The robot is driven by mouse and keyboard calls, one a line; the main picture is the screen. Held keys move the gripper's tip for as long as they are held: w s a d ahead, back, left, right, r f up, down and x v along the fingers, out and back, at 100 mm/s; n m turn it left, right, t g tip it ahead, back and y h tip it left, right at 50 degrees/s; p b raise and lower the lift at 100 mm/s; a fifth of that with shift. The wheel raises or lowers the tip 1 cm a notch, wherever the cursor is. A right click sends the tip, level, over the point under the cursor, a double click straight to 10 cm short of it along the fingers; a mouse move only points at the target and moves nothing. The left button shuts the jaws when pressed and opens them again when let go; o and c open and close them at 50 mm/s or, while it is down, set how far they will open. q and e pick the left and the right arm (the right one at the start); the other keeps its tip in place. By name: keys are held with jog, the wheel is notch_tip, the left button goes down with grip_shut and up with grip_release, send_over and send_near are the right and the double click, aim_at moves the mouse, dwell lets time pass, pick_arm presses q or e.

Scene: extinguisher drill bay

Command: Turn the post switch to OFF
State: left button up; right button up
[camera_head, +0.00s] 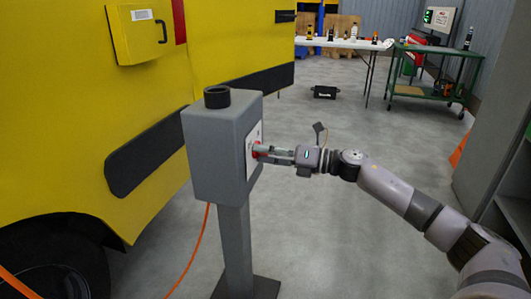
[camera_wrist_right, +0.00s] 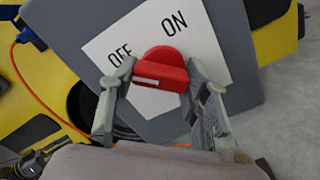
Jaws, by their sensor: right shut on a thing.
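The post switch box (camera_head: 220,150) is a grey box on a grey post, with a white label plate on its right face. In the right wrist view the plate (camera_wrist_right: 210,60) reads OFF at left and ON at right, and a red knob (camera_wrist_right: 165,57) sits just below the words. A white mark shows on the knob's bar, at its left part. My right gripper (camera_head: 266,153) reaches the plate from the right. In the wrist view its fingers (camera_wrist_right: 160,80) lie on either side of the red bar, shut on it. My left gripper is not in view.
A yellow vehicle (camera_head: 240,45) stands behind and left of the post. An orange cable (camera_head: 190,255) hangs from the box. A white table (camera_head: 345,43) and a green cart (camera_head: 435,70) are at the back. Open grey floor lies right of the post.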

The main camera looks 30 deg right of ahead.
jog(key=o, duration=1.2)
jog(key=shift+c, duration=0.2)
jog(key=v, duration=1.2)
jog(key=shift+a, duration=0.1)
